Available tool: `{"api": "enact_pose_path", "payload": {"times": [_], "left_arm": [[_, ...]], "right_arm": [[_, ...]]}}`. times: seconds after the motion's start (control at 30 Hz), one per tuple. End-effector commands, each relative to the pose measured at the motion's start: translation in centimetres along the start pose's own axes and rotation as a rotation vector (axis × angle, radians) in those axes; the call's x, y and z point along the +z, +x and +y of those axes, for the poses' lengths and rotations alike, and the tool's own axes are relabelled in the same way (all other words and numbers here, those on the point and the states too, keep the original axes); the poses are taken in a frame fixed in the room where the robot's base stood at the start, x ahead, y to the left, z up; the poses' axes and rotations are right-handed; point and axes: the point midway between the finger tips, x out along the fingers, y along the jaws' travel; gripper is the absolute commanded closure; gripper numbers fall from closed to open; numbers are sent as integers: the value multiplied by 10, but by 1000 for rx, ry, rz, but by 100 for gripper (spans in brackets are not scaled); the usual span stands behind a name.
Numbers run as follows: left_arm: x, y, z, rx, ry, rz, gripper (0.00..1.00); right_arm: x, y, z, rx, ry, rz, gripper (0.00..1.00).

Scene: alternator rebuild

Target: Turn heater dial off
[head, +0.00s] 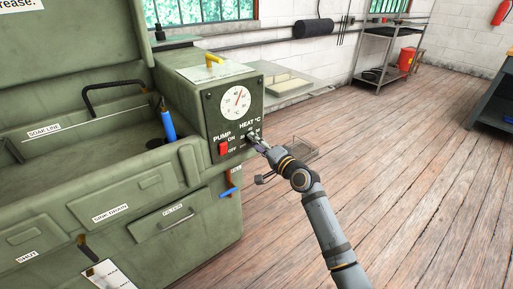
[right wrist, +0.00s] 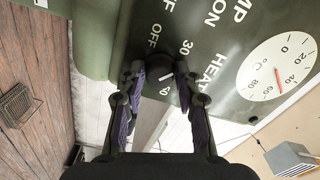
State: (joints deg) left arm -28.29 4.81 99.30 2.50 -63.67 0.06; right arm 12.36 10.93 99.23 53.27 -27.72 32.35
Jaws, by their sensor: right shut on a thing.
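The heater dial is a small black knob with a white pointer line, and it shows in the right wrist view (right wrist: 162,78) between my fingertips. Numbers such as 30 are printed around it. In the head view it sits under the "HEAT °C" label on the green control box (head: 232,112), mostly hidden by my gripper. My right gripper (head: 255,140) reaches the panel from the right and is shut on the dial, with one finger on each side. My left gripper is not in view.
A red pump switch (head: 223,148) is left of the dial, with a round white gauge (head: 236,102) above. The green parts washer (head: 110,190) fills the left. A wire basket (head: 300,150) is behind my gripper. The wooden floor to the right is open.

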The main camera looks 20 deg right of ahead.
Motion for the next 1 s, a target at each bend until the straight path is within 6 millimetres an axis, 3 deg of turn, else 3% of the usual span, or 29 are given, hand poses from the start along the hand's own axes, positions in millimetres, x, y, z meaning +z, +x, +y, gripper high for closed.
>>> {"api": "enact_pose_path", "payload": {"times": [0.2,0.5,1.0], "left_arm": [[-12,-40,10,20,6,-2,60],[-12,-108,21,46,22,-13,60],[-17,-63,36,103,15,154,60]], "right_arm": [[2,0,5,2,-205,-2,98],[2,0,5,2,-490,-2,98],[2,0,5,2,-947,-3,98]]}}
